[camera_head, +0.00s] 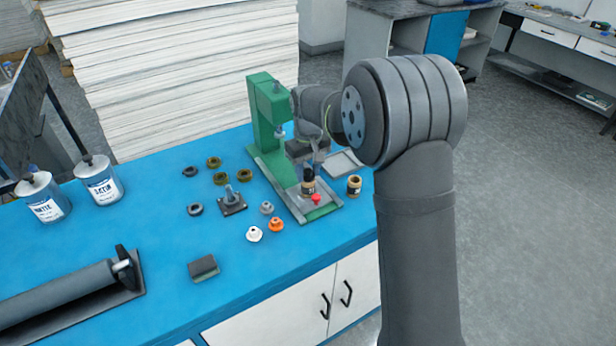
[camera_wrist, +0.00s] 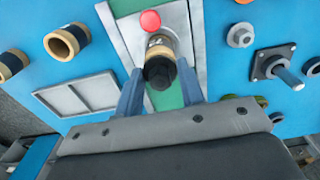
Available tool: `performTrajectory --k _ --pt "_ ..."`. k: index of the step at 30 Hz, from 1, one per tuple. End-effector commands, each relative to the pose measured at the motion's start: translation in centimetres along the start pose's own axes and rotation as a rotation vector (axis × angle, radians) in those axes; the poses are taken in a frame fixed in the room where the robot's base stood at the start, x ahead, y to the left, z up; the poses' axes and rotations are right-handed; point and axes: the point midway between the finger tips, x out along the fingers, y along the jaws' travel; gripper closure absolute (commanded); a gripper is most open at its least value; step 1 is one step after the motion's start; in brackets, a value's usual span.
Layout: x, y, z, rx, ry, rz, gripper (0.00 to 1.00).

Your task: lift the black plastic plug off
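The black plug (camera_wrist: 160,73) sits on the upper end of a tan roll (camera_wrist: 159,44) on the green press's bed. In the head view the plug (camera_head: 308,174) and roll (camera_head: 307,187) stand upright by a red knob (camera_head: 316,199). My gripper (camera_wrist: 160,80) is above the bed, with one finger on each side of the plug. The fingers look spread, with a narrow gap at each side; contact is not clear. In the head view my gripper (camera_head: 316,160) is small and partly hidden by my arm.
The green press (camera_head: 266,115) rises close behind the roll. A grey tray (camera_head: 343,163) and another tan roll (camera_head: 354,185) stand to the right. A spindle stand (camera_head: 232,202), an orange cap (camera_head: 276,225) and several rings lie left. The blue front edge has free room.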

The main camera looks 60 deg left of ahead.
Motion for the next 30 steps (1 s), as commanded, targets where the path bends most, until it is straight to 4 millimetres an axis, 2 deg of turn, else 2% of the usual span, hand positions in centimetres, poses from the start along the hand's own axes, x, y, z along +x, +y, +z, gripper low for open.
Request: performTrajectory --k 14,17,22,30 --pt "-0.5 0.0 0.0 0.000 0.002 0.000 0.87" --pt "-1.4 0.0 -0.1 0.000 0.004 0.001 0.87" --pt "-4.2 0.0 -0.1 0.001 0.004 0.001 0.87" --pt "-7.8 4.2 4.6 0.005 0.004 0.001 0.87"
